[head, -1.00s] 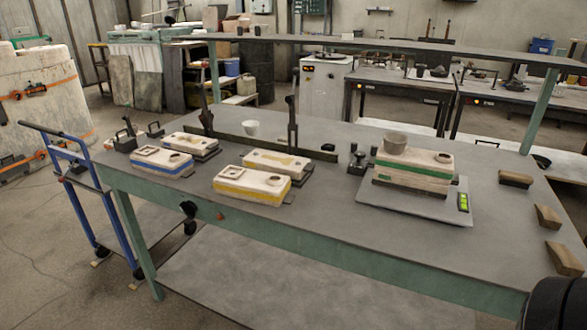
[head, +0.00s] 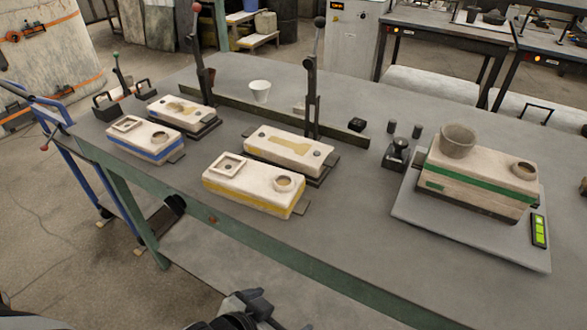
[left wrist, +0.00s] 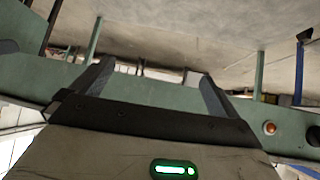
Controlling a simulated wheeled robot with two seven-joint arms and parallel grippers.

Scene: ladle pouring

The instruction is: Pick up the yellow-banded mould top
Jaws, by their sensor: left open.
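The yellow-banded mould top (head: 235,188) is a cream block with a yellow band round its lower side, a square recess at left and a round cup at right. It lies flat near the table's front edge. A cream mould half (head: 268,143) with a yellowish hollow lies just behind it. My left gripper shows in the left wrist view (left wrist: 155,85), fingers apart and empty, facing the green table edge. In the head view a dark part of my arm shows at the bottom, in front of the table and apart from the mould top. My right gripper is not in view.
A blue-banded mould top (head: 140,143) lies to the left. A green-banded mould (head: 475,188) with a grey cup stands on a scale (head: 450,232) at right. Two upright levers (head: 312,90) stand behind the moulds. Table between yellow mould and scale is clear.

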